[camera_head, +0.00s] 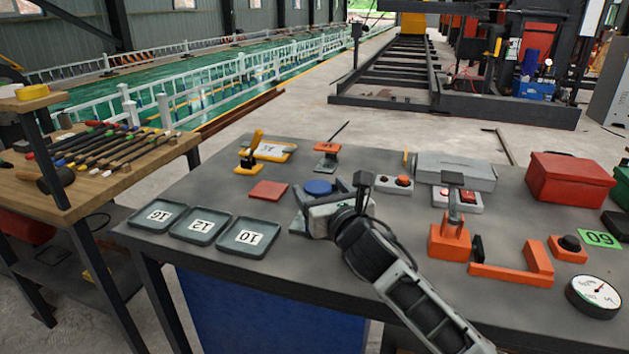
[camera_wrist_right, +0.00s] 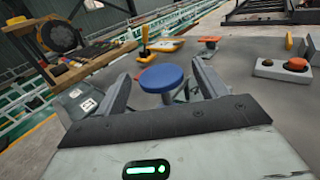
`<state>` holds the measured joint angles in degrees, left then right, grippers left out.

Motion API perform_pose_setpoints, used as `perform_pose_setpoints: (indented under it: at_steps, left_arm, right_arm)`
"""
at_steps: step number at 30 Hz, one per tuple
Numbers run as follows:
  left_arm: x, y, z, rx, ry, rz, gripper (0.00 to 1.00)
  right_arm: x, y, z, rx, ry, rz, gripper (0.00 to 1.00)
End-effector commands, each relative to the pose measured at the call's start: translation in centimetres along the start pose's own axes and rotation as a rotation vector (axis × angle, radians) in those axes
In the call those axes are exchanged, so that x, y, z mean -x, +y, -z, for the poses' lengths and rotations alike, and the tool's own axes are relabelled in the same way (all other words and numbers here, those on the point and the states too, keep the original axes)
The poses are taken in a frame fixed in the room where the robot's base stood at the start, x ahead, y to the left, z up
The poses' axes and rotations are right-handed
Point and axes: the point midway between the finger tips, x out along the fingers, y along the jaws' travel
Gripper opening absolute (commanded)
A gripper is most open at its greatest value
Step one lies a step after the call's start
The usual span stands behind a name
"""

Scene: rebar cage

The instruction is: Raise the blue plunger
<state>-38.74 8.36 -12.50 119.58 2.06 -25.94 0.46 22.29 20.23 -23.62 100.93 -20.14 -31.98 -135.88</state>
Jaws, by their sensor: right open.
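The blue plunger (camera_head: 318,187) has a round blue disc top and stands on the grey table, left of the table's middle. In the right wrist view the blue plunger (camera_wrist_right: 161,79) shows its disc on a short grey stem. My right gripper (camera_head: 331,186) is open, with its fingers at either side of the plunger. The right wrist view shows gaps between the disc and both fingers of the gripper (camera_wrist_right: 162,86). The plunger's base is partly hidden by the gripper. My left gripper is not in view.
A red square plate (camera_head: 268,191) and a yellow lever (camera_head: 251,151) are left of the plunger. A button box (camera_head: 391,183) sits close to the right. Numbered trays (camera_head: 248,237) lie at the front left.

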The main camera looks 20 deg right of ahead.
Motion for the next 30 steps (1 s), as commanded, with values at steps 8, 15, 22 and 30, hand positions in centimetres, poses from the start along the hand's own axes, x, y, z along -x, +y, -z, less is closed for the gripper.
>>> perform_pose_setpoints:
  at_steps: [8, 15, 22, 30]
  left_arm:
    - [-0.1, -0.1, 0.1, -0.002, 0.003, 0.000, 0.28]
    - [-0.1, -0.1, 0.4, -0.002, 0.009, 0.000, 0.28]
    - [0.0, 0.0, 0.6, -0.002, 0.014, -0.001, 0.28]
    - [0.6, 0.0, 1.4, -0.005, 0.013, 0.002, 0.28]
  right_arm:
    - [-3.5, 0.0, 0.0, -0.001, 0.000, -0.001, 0.71]
    - [-4.0, 0.0, 0.0, -0.001, 0.001, -0.001, 0.71]
    - [-4.0, 0.0, 0.0, -0.001, 0.000, -0.001, 0.44]
    - [-4.0, 0.0, -0.9, 0.001, 0.001, -0.001, 0.09]
